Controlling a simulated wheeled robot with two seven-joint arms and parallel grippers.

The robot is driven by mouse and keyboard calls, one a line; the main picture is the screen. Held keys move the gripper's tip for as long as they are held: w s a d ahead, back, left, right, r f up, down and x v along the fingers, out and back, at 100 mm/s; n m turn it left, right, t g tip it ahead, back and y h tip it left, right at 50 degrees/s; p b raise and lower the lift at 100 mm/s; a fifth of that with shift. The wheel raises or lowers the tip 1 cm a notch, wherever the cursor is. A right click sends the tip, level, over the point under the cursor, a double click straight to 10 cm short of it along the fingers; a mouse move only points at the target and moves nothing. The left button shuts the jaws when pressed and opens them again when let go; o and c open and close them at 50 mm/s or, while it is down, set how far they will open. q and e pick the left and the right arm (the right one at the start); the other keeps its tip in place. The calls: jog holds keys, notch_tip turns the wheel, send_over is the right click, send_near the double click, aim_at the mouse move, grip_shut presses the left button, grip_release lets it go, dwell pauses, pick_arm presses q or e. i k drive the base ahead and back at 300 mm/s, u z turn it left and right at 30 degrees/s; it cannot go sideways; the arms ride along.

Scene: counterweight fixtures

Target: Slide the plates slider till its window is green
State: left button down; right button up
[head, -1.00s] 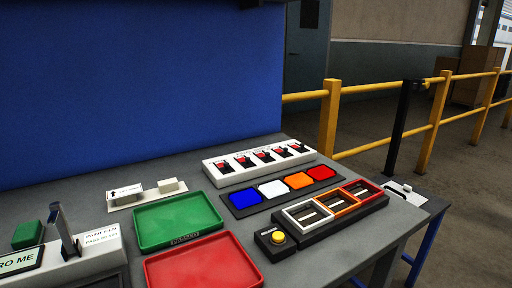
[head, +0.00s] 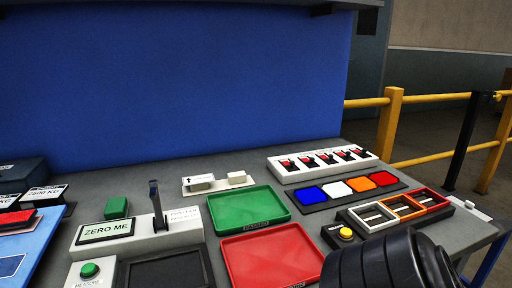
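I cannot read which control is the plates slider. A low white fixture (head: 217,185) at the back of the bench has a small labelled block on its left and a pale block (head: 237,178) on its right. A small white piece (head: 470,205) sits on a grey strip at the bench's right end. I see no green window on either. A black rounded part of my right arm (head: 385,265) comes in at the bottom right. Its gripper fingers are out of view, and my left gripper is not in view.
A green tray (head: 247,211) and red tray (head: 270,262) lie mid-bench. To their right are a red-switch panel (head: 322,162), coloured pads (head: 337,189), a three-frame rack (head: 400,209) and a yellow button (head: 346,233). A ZERO ME box (head: 105,232) stands left. A blue panel (head: 170,80) backs the bench.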

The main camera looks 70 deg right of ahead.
aim_at(348, 153)
jog(key=u, duration=0.7)
jog(key=k, duration=2.4)
jog(key=z, duration=1.75)
